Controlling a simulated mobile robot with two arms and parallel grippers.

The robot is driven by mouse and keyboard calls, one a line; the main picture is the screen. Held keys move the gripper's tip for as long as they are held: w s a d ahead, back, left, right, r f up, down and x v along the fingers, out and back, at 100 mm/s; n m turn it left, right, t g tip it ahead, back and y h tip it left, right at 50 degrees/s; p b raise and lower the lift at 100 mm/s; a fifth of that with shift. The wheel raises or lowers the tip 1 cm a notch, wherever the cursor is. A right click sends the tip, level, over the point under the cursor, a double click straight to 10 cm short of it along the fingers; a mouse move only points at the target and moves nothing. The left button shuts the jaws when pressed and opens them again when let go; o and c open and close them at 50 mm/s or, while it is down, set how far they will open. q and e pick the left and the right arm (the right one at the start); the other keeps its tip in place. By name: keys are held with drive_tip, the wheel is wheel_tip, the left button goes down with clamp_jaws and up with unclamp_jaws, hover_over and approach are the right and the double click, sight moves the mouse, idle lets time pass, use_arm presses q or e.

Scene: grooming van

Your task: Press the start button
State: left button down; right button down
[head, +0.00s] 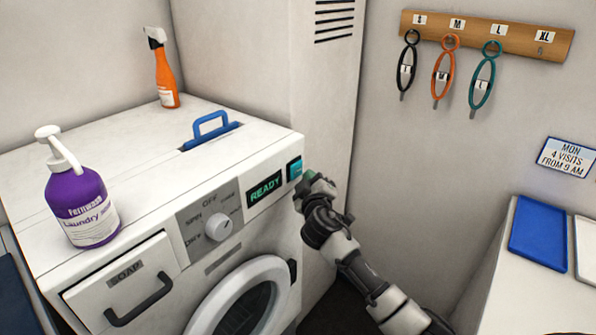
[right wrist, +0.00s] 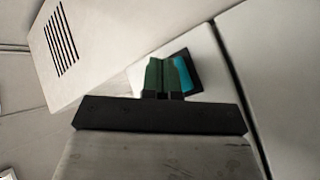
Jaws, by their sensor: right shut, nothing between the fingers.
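The start button (head: 295,167) is a teal square in a dark frame at the right end of the washer's front panel, right of the lit READY display (head: 265,189). My right gripper (head: 306,178) is shut and empty, with its tips right at the button's lower right side in the head view. In the right wrist view the shut green fingertips (right wrist: 165,75) overlap the teal button (right wrist: 180,72) and cover part of it. I cannot tell whether they touch it. The dial (head: 218,228) sits left of the display. My left gripper is not in view.
A purple laundry soap bottle (head: 79,202), an orange spray bottle (head: 162,72) and a blue handle (head: 210,129) are on the washer top. The soap drawer (head: 120,285) and round door (head: 240,300) are below.

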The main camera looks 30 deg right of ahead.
drive_tip(key=shift+w, duration=0.1)
drive_tip(key=shift+w+a, duration=0.2)
drive_tip(key=shift+w, duration=0.1)
drive_tip(key=shift+w+a+b, duration=0.15)
drive_tip(key=shift+w+b, duration=0.35)
idle(0.7)
drive_tip(key=shift+s, duration=0.1)
drive_tip(key=shift+s+d+p, duration=0.3)
drive_tip(key=shift+s, duration=0.5)
drive_tip(key=s, duration=0.1)
drive_tip(key=s+d+p, duration=0.1)
drive_tip(key=s, duration=0.1)
drive_tip(key=s+d, duration=0.1)
drive_tip(key=shift+s, duration=0.3)
